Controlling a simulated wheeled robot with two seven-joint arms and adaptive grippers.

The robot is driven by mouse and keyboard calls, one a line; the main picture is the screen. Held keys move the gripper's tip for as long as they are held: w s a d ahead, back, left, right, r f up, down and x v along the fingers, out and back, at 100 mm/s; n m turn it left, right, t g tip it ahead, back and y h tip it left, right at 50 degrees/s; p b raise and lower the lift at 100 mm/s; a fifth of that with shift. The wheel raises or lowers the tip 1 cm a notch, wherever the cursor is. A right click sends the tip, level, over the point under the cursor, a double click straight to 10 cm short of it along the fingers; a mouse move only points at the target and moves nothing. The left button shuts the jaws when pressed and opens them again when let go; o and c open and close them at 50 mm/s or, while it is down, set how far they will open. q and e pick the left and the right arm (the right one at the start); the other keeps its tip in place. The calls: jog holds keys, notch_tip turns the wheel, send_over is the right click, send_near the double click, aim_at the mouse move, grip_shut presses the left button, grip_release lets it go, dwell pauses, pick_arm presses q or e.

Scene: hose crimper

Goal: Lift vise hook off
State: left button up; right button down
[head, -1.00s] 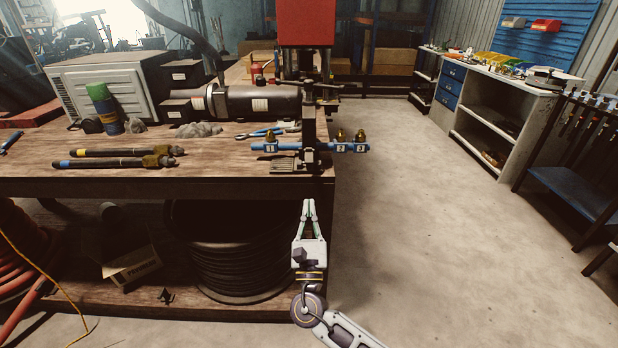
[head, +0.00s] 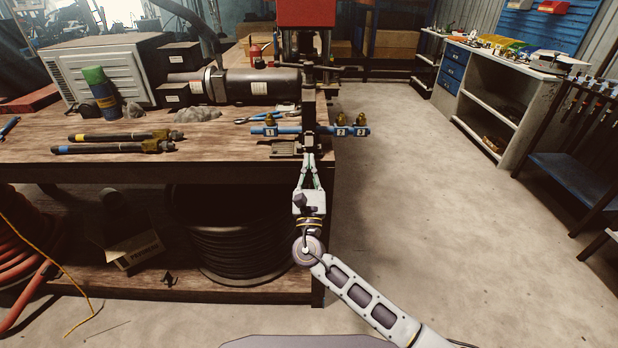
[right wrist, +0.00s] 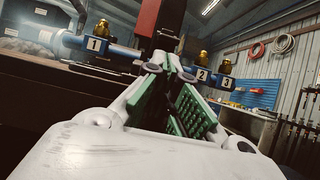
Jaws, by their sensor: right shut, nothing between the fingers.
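A black vise-like post (head: 309,108) stands at the right front corner of the bench. A blue bar (head: 350,131) with tags 1, 2 and 3 and brass fittings crosses it; the bar also shows in the right wrist view (right wrist: 122,50). I cannot pick out a separate hook on the vise. My right gripper (head: 309,156) is shut and empty, its fingertips pointing up just below and in front of the post and bar. In the right wrist view its green-padded fingers (right wrist: 168,66) hide part of the post. I cannot tell whether they touch it. My left gripper is out of view.
The wooden bench (head: 225,150) carries two dark hoses (head: 105,148), blue-handled pliers (head: 262,119) and a dark cylindrical machine (head: 250,87). A red block (head: 306,12) rises above the vise area. A hose reel (head: 235,240) sits below. The floor (head: 430,220) to the right is clear.

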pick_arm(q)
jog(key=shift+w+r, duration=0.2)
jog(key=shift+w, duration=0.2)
pick_arm(e)
jog(key=shift+x, duration=0.9)
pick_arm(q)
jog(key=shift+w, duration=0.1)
